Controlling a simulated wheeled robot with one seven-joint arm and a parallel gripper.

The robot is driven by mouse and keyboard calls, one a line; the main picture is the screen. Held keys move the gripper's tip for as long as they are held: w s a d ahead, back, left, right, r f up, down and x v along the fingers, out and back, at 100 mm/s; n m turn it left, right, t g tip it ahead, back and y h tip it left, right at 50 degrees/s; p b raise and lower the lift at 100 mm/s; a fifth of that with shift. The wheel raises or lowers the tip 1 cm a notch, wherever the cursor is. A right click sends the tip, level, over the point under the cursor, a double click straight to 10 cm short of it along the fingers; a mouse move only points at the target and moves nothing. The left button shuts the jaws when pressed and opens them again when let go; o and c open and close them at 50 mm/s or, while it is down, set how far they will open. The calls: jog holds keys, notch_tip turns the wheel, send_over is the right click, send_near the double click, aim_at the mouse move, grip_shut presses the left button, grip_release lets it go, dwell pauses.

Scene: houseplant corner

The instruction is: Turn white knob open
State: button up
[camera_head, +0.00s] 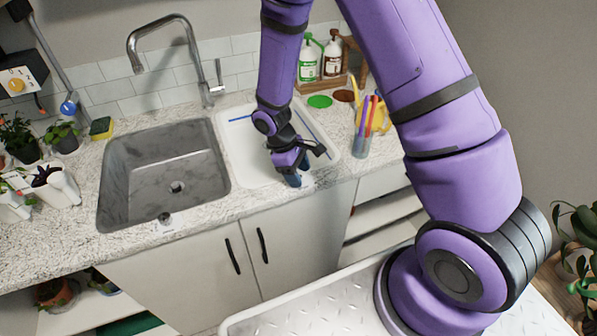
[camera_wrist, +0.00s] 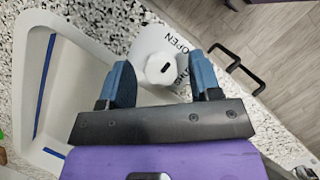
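The white knob (camera_wrist: 160,68) shows in the wrist view on a pale plate (camera_wrist: 150,40) marked "OPEN", with a dark slot on its face. My gripper (camera_wrist: 160,80) is open, with one blue finger left of the knob and one right of it. The knob lies between the fingertips or just beyond them; I cannot tell the depth or whether they touch. In the head view my gripper (camera_head: 294,178) points down at the counter's front edge beside the white basin (camera_head: 240,150), and it hides the knob.
A grey sink (camera_head: 165,175) with a tall faucet (camera_head: 165,30) is at left; another small knob (camera_head: 164,218) sits at its front edge. A cup of pens (camera_head: 362,140) stands to the right. Cabinet handles (camera_head: 262,245) lie below the counter.

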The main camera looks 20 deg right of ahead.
jog(key=v, duration=1)
jog(key=shift+w+r, duration=0.15)
jog(key=shift+r, duration=0.2)
jog(key=shift+a, duration=0.15)
notch_tip(320, 180, up, 13)
jog(key=m+t+y, duration=0.1)
jog(key=m+t, duration=0.1)
jog(key=m, duration=0.1)
send_over(301, 173)
jog(key=s+d+r+m+t, duration=0.25)
jog(key=s+r, duration=0.25)
jog(key=r, duration=0.3)
jog(key=s+d+r+m+t+y, duration=0.1)
jog(key=s+r, duration=0.3)
jog(key=s, duration=0.4)
jog(key=s+d+r+m+t+y, duration=0.1)
jog(key=s+d+r+m+t, duration=0.1)
jog(key=s+r, duration=0.3)
jog(key=s+d+t, duration=0.1)
jog(key=s, duration=0.2)
jog(key=shift+s+m, duration=0.25)
jog(key=shift+m, duration=0.1)
